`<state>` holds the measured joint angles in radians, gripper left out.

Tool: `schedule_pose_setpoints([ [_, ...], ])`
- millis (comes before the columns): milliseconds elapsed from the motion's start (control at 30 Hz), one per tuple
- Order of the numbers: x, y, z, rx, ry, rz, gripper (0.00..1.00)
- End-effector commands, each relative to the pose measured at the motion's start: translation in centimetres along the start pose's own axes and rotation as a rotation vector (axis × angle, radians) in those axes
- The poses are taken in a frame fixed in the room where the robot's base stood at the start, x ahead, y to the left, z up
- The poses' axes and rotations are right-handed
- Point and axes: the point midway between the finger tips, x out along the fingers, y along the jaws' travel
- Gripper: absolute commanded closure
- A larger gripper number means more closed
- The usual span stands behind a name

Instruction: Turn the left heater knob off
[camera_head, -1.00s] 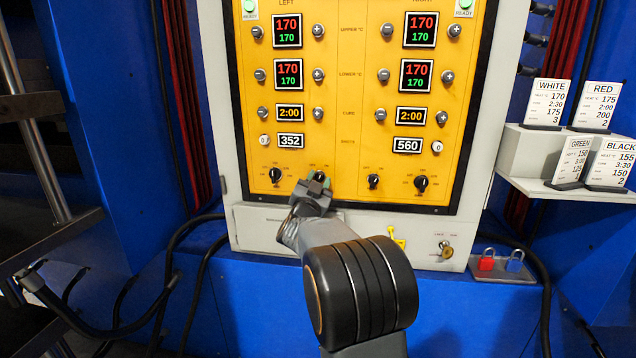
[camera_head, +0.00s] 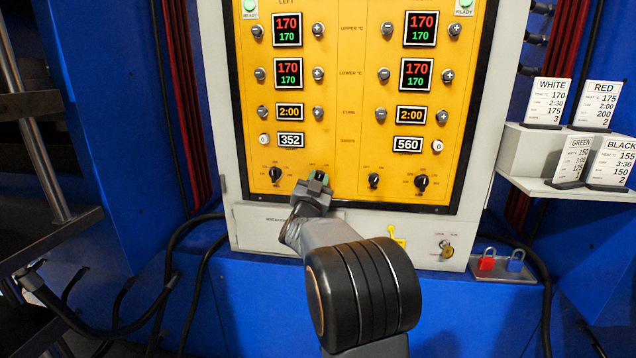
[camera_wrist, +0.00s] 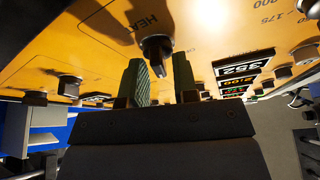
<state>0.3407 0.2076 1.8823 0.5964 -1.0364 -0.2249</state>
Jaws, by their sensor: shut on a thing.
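The orange control panel (camera_head: 345,100) faces me in the head view. The left heater knob (camera_wrist: 155,52) is a small dark knob on the lower edge of its left half, with lettering starting "HEA" beside it. My gripper (camera_head: 319,178) is at this knob, and its green fingertips (camera_wrist: 160,78) are on either side of it in the wrist view. The gripper is shut on the knob.
Another black knob (camera_head: 275,174) is to the left, and two more knobs (camera_head: 374,181) and (camera_head: 421,183) are on the right half. Red and blue padlocks (camera_head: 487,260) lie at right.

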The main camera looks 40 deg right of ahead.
Motion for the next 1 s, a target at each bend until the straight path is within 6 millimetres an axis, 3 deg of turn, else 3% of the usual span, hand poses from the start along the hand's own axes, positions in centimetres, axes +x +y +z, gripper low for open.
schedule_pose_setpoints([
  [600, -0.03, 0.17, 0.08, -0.456, 0.001, -0.186, 0.96],
  [1000, 0.01, 0.09, 0.02, -0.627, 0.000, -0.258, 0.96],
])
